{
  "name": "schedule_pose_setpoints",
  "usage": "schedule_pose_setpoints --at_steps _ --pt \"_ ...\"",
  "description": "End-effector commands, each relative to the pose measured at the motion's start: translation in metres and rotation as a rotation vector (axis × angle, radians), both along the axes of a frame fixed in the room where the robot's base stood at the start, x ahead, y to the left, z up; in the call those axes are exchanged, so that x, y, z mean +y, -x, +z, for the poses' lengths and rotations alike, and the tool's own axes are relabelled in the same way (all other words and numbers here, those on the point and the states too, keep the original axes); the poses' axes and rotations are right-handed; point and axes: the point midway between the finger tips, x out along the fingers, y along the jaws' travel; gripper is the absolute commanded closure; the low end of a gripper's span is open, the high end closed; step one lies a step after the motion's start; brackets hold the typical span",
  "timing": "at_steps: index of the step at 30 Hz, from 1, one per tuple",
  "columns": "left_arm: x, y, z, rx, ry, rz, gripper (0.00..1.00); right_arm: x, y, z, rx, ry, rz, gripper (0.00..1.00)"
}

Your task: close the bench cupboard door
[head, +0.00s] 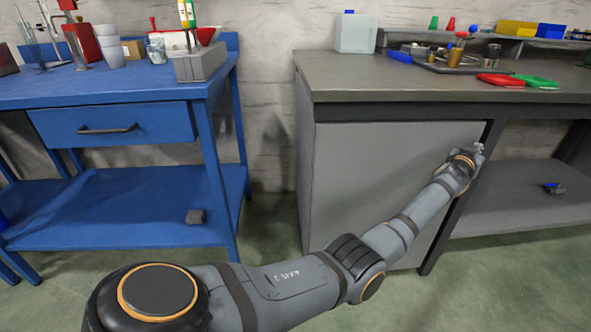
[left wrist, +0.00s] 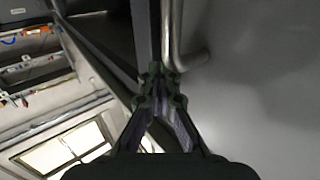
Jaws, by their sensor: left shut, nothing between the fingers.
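The grey bench cupboard door (head: 365,165) fills the front of the grey bench at the left. It looks flush or nearly so with the frame; I cannot tell whether a narrow gap remains. My left gripper (head: 479,149) is at the door's upper right edge, partly hidden by my wrist. In the left wrist view the gripper (left wrist: 160,88) is shut and empty, its tips close to the end of the metal bar handle (left wrist: 173,30) on the door (left wrist: 255,90). I cannot tell whether they touch. My right gripper is not in view.
The grey bench top (head: 350,75) carries a pale container (head: 356,33), a dark tray, and red and green items. Right of the door is a dark post (head: 455,210) and an open shelf (head: 520,200). A blue workbench (head: 110,90) stands left, with floor between.

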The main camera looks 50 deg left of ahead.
Motion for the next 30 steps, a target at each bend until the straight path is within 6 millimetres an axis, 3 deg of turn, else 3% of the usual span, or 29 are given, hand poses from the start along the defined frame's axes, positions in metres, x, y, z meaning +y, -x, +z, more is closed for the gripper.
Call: schedule_pose_setpoints --at_steps 24,30 --pt "0.007 -0.0009 0.0083 -0.012 -0.007 0.008 1.0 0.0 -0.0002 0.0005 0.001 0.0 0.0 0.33" --pt "0.0077 0.0011 0.0097 -0.01 -0.005 0.006 1.0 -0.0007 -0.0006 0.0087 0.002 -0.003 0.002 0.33"
